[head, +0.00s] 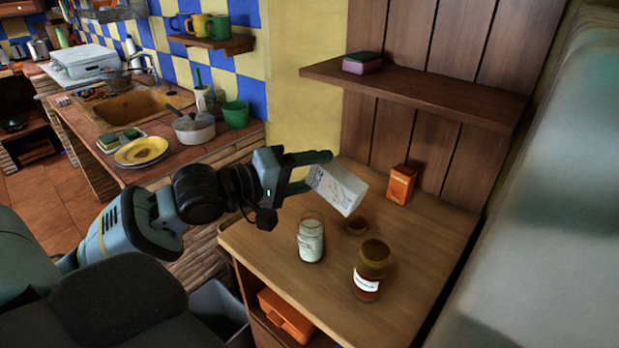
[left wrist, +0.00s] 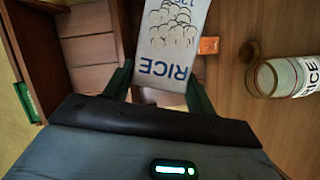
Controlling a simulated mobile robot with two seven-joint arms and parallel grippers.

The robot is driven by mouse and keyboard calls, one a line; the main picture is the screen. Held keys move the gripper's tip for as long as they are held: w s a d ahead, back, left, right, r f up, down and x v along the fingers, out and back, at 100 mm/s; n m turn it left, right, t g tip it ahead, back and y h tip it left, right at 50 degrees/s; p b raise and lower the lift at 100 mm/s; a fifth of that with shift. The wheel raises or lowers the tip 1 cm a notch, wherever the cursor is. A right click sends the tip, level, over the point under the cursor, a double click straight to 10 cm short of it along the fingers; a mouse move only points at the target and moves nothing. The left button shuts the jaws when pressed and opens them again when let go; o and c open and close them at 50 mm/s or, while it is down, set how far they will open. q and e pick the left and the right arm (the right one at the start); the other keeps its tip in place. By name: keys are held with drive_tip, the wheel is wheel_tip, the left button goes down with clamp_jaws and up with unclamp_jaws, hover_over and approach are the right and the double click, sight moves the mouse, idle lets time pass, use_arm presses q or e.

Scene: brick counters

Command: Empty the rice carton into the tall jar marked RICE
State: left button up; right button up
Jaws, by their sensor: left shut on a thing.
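My left gripper (head: 316,172) is shut on the white rice carton (head: 338,190), with one dark green finger on each side. The carton is tilted above the wooden counter, and the left wrist view shows its face (left wrist: 172,40) with blue RICE lettering. The clear glass jar (head: 311,238) stands upright and open on the counter, below and left of the carton. It also shows in the left wrist view (left wrist: 284,77), where its label reads RICE. White shows in its lower part; I cannot tell label from contents. No falling grains are visible. My right gripper is out of view.
A brown-topped jar (head: 371,268) stands right of the open jar. A small round brown lid (head: 356,225) lies behind them. The counter's right part is clear.

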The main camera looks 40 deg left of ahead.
use_arm(q)
drive_tip(key=p, duration=0.1)
drive_tip(key=r+m+p, duration=0.1)
drive_tip(key=r+m+y+p, duration=0.1)
drive_tip(key=shift+d+r+g, duration=0.25)
drive_tip(key=shift+g, duration=0.05)
drive_tip(key=shift+d+r+m+y+p, duration=0.15)
drive_tip(key=shift+r+m+y+p, duration=0.5)
drive_tip(key=shift+p, duration=0.65)
drive_tip(key=shift+d+r+m+g, duration=0.1)
drive_tip(key=shift+r+m+g, duration=0.25)
drive_tip(key=shift+m, duration=0.4)
drive_tip(key=shift+r+m+y, duration=0.15)
drive_tip(key=shift+m+y, duration=0.2)
drive_tip(key=shift+m, duration=0.05)
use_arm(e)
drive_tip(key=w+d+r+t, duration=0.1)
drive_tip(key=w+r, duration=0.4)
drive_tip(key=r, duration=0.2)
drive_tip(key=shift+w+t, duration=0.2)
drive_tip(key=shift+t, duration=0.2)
use_arm(q)
drive_tip(key=shift+d, duration=0.1)
